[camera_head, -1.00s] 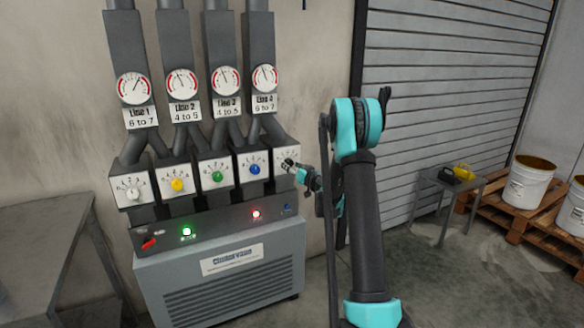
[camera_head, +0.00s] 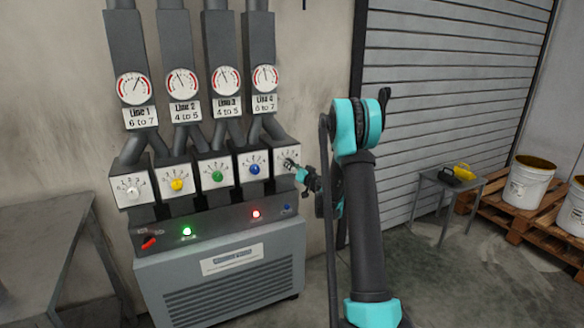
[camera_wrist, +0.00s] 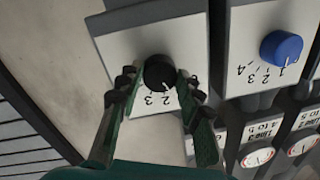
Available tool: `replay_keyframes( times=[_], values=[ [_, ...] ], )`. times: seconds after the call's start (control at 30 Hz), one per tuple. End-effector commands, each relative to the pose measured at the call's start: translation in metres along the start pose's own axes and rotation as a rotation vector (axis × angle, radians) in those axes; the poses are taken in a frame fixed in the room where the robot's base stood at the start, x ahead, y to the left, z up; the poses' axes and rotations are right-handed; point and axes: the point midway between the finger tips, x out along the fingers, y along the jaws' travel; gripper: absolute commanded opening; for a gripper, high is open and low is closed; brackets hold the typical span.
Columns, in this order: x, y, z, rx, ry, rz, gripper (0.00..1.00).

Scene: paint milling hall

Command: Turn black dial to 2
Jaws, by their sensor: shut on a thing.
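The black dial (camera_wrist: 158,71) sits on a pale square plate (camera_wrist: 115,45) in the wrist view, where the scale appears upside down. Digits 2 and 3 show just below it. A small light mark is at the dial's lower edge, near the 2; its exact reading is hard to tell. My gripper (camera_wrist: 158,82) is shut on the black dial, one finger on each side. In the head view my gripper (camera_head: 292,165) is at the rightmost plate and hides most of the dial.
Yellow (camera_head: 177,185), green (camera_head: 216,177) and blue (camera_head: 255,169) dials and a white one (camera_head: 131,191) stand to the left. The blue dial (camera_wrist: 281,48) is close beside my gripper in the wrist view. A grey table (camera_head: 45,225) stands at left.

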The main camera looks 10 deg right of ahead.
Motion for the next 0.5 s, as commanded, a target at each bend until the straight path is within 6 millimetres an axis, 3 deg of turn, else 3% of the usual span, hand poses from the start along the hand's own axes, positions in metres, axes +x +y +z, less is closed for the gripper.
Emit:
replay_keyframes(
  times=[0.5],
  values=[
    [0.0, 0.0002, 0.0004, 0.311, 0.024, -0.005, 0.07]
  ],
)
